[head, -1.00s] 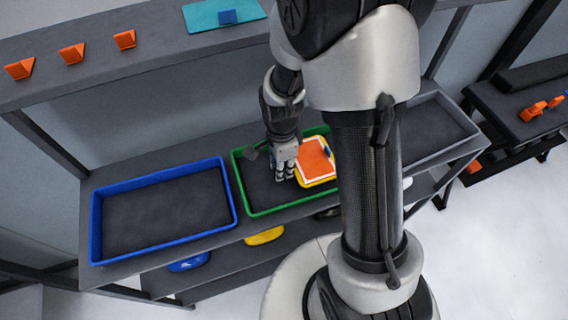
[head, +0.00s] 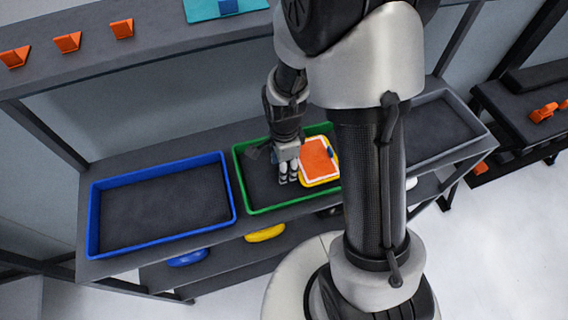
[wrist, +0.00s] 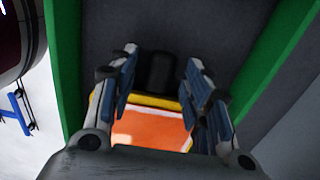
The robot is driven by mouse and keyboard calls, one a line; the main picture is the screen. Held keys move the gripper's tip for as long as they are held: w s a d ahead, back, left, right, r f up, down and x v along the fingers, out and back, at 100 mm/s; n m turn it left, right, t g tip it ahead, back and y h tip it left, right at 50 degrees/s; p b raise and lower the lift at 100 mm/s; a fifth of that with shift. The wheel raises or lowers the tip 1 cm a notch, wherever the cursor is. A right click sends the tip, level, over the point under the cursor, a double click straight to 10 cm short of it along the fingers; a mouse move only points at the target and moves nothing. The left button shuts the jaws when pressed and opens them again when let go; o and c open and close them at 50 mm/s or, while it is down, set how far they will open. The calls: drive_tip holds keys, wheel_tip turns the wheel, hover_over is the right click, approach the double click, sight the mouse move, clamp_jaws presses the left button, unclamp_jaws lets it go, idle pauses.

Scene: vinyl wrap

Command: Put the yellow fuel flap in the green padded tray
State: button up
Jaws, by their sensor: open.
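The yellow fuel flap (head: 319,160), with an orange face and a white border, lies inside the green padded tray (head: 254,210), toward its right side. My gripper (head: 288,178) is open, low in the same tray just left of the flap. In the wrist view the flap (wrist: 150,130) shows between and below the open fingers (wrist: 158,75), with a dark block beyond its yellow edge. I cannot tell whether the fingers touch it. The green tray walls (wrist: 66,60) show on both sides. My arm hides the tray's right end.
An empty blue tray (head: 92,220) stands to the left and a grey tray (head: 484,130) to the right. Yellow (head: 265,233) and blue (head: 187,258) pieces sit on the lower shelf. Orange wedges (head: 67,42) and a teal mat (head: 200,12) are on the upper shelf.

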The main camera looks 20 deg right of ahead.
wheel_tip(320, 180, up, 8)
drive_tip(key=shift+f+p, duration=0.2)
drive_tip(key=shift+p, duration=1)
drive_tip(key=s+r+n+t, duration=0.2)
drive_tip(key=s+r+n, duration=0.5)
drive_tip(key=r+n, duration=0.2)
drive_tip(key=s+r+n+t, duration=0.2)
drive_tip(key=s+r+n, duration=0.6)
drive_tip(key=r, duration=0.3)
drive_tip(key=shift+r+n+t, duration=0.3)
drive_tip(key=shift+n, duration=0.2)
wheel_tip(320, 180, down, 5)
drive_tip(key=b, duration=0.5)
drive_tip(key=shift+f, duration=0.1)
